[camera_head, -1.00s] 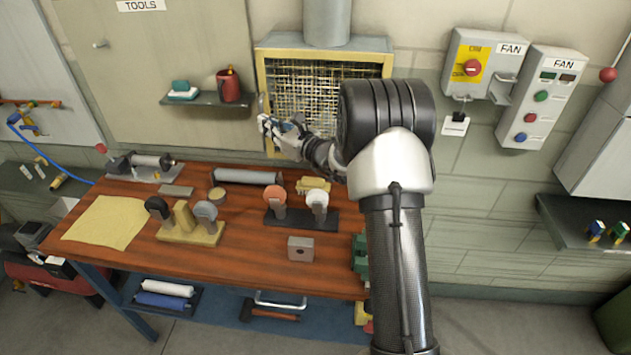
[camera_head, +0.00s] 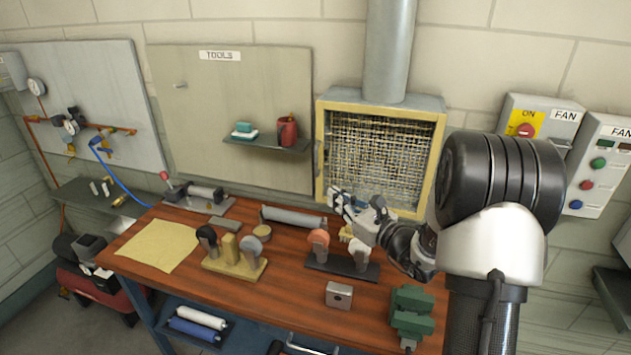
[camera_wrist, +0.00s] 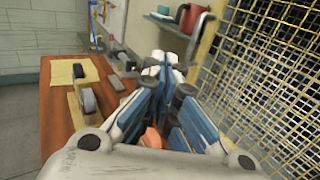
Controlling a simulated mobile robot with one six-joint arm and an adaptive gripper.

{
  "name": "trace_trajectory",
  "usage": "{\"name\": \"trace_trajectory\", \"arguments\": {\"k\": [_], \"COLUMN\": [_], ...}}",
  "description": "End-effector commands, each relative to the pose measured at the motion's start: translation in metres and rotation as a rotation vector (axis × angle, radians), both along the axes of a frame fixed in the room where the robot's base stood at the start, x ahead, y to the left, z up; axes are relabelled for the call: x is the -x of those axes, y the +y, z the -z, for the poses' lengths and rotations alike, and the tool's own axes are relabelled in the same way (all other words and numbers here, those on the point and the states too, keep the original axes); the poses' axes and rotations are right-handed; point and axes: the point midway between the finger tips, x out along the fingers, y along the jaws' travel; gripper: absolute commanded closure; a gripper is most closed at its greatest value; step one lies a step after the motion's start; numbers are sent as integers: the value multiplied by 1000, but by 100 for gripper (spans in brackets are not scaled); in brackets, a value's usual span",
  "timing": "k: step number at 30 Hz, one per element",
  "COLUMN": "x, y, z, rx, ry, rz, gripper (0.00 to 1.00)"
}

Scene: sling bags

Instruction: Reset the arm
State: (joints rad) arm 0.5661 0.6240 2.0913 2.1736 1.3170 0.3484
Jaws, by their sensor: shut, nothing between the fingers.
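My arm reaches in from the lower right of the head view. My gripper (camera_head: 340,201) is in front of the lower part of the yellow-framed mesh vent (camera_head: 322,150), above the back of the wooden workbench (camera_head: 300,325). In the wrist view my gripper (camera_wrist: 158,65) has its fingertips together, with nothing held between them. The mesh vent (camera_wrist: 265,70) is close on the right there. An orange-topped piece (camera_wrist: 152,138) shows partly behind the fingers.
Disc-topped stands (camera_head: 252,246) and a grey block (camera_head: 339,295) stand on the bench near a green vise (camera_head: 411,312). A shelf (camera_head: 265,143) holds a red mug (camera_head: 287,131). A tan cloth (camera_head: 155,245) lies at the bench's left.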

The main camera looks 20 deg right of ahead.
Motion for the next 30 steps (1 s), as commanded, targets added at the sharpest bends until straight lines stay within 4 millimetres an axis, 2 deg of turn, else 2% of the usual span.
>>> {"name": "trace_trajectory", "arguments": {"k": [5,8,11,12,14,15,17,18,19,21,24,27,30], "x": [3,12,37,53,81,103,139,164,182,223,274,316,342], "y": [9,42,97,123,159,181,207,221,228,238,236,218,191], "z": [-5,-19,-37,-44,-51,-53,-53,-50,-48,-40,-27,-15,-9], "rx": [20,90,231,305,432,525,673,773,852,1039,1321,1613,1899], "ry": [-4,-13,-29,-39,-56,-70,-97,-115,-130,-169,-231,-296,-356], "rz": [-27,-122,-295,-381,-516,-607,-740,-826,-888,-1026,-1201,-1350,-1463], "gripper": [100,100,100,100,100,100,100,100,100,100,100,100,100]}}
